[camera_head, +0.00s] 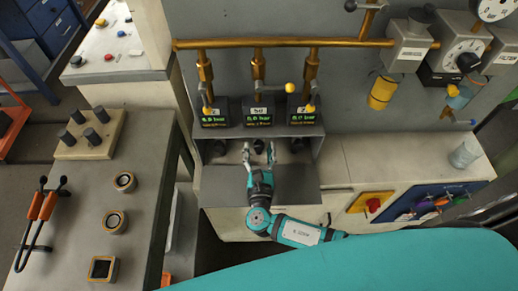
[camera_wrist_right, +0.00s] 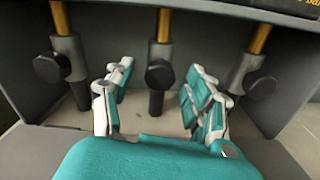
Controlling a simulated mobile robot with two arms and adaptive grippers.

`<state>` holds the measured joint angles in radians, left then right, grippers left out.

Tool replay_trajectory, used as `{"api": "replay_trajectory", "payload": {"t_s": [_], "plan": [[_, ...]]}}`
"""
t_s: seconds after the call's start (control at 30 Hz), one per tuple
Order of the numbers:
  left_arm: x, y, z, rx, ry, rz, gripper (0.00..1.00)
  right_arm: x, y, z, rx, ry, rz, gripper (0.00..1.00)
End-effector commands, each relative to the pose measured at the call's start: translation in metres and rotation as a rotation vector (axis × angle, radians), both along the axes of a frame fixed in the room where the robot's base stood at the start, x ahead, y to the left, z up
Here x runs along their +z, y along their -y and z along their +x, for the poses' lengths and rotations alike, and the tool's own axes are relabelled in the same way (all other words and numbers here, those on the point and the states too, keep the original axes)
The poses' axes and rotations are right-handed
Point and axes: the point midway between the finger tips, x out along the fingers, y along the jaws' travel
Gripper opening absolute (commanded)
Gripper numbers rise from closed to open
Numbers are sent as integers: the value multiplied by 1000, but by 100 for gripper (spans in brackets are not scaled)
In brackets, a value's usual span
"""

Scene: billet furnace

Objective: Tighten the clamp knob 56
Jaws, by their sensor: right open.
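Three dark clamp knobs sit in a grey recess under the display boxes: a left knob (camera_head: 219,148), a middle knob (camera_head: 259,146) and a right knob (camera_head: 296,145). The label (camera_head: 258,111) above the middle one is too small to read surely. My right gripper (camera_head: 259,152) is open in front of the middle knob. In the right wrist view, the middle knob (camera_wrist_right: 159,74) shows in the gap between the open fingers (camera_wrist_right: 157,88), apart from both. The left knob (camera_wrist_right: 52,67) and right knob (camera_wrist_right: 260,86) lie outside the fingers. My left gripper is not in view.
The recess side walls and a grey ledge (camera_head: 225,185) surround the gripper closely. Brass pipes (camera_head: 290,43) run above the displays (camera_head: 258,122). A bench (camera_head: 90,185) with rings and orange-handled tongs (camera_head: 42,206) stands left. A metal cup (camera_head: 464,153) stands on the right counter.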

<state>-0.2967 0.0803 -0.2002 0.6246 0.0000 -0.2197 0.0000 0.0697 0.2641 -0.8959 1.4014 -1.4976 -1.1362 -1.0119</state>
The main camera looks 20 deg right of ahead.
Motion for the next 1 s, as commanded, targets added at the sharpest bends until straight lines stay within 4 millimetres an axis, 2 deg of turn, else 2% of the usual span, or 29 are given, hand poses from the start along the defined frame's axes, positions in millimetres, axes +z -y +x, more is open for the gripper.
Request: {"api": "replay_trajectory", "payload": {"t_s": [0.27, 0.67, 1.0], "plan": [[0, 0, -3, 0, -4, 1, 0, 0, 0, 1, 0, -1, 0, 54], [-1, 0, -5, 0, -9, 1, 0, 0, 0, 1, 0, -1, 0, 2], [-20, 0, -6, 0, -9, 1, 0, -3, 0, 0, 0, 40, 138, 0]]}}
